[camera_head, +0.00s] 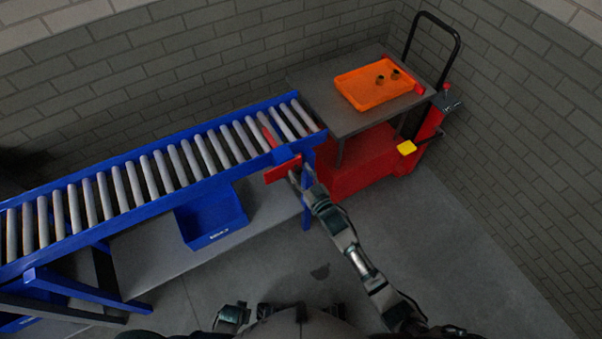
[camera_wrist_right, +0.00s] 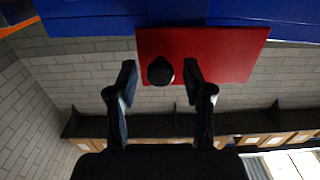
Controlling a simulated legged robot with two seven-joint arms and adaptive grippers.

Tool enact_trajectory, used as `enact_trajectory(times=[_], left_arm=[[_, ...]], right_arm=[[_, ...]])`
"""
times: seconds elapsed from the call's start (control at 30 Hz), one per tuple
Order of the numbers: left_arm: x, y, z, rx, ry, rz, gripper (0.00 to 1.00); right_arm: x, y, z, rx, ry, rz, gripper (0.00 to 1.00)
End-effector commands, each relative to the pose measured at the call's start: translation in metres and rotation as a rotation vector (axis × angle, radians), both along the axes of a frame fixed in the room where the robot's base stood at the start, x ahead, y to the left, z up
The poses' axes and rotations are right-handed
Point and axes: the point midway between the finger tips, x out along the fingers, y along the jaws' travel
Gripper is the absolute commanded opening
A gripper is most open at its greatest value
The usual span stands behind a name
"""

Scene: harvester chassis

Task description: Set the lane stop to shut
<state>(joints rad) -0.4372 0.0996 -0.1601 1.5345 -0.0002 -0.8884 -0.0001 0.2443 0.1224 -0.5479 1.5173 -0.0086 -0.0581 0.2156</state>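The lane stop shows as a red plate (camera_head: 283,170) on the near side of the blue roller conveyor, close to its right end. A red bar (camera_head: 268,135) lies among the rollers just behind it. In the right wrist view the red plate (camera_wrist_right: 220,55) carries a round black knob (camera_wrist_right: 160,71). My right gripper (camera_head: 301,177) is at the right edge of the plate. In the wrist view its fingers (camera_wrist_right: 159,80) stand open on either side of the knob, with gaps on both sides.
The blue conveyor (camera_head: 125,205) runs along the left. A blue bin (camera_head: 212,220) sits below it. A cart with a grey top (camera_head: 318,100) stands at the conveyor's right end, holding an orange tray (camera_head: 360,93) with small dark parts. The floor to the right is clear.

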Motion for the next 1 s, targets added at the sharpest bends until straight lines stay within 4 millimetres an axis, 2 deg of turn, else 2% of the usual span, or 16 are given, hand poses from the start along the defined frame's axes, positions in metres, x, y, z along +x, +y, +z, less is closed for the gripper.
enact_trajectory(times=[0.17,0.27,0.5,0.7,0.83,1.0], left_arm=[[-0.001,-0.001,0.0,-0.001,0.0,0.0,0.0],[-0.001,0.0,0.0,-0.001,0.0,0.0,0.0],[-0.001,0.0,0.0,-0.001,0.0,0.0,0.0],[-0.001,0.0,0.0,-0.001,0.0,0.0,0.0],[-0.001,0.0,0.0,0.0,0.001,0.0,0.0],[-0.001,0.0,0.0,0.0,0.001,0.0,0.0]], right_arm=[[-0.003,-0.002,0.0,0.0,0.0,0.0,0.51],[-0.013,-0.008,-0.001,0.001,0.0,-0.001,0.51],[-0.059,-0.034,-0.002,-0.001,0.002,0.001,0.51],[-0.09,-0.052,-0.002,-0.001,0.003,0.0,0.51],[-0.1,-0.058,-0.002,-0.001,0.003,0.0,0.51],[-0.103,-0.06,-0.001,0.0,0.001,0.0,0.51]])
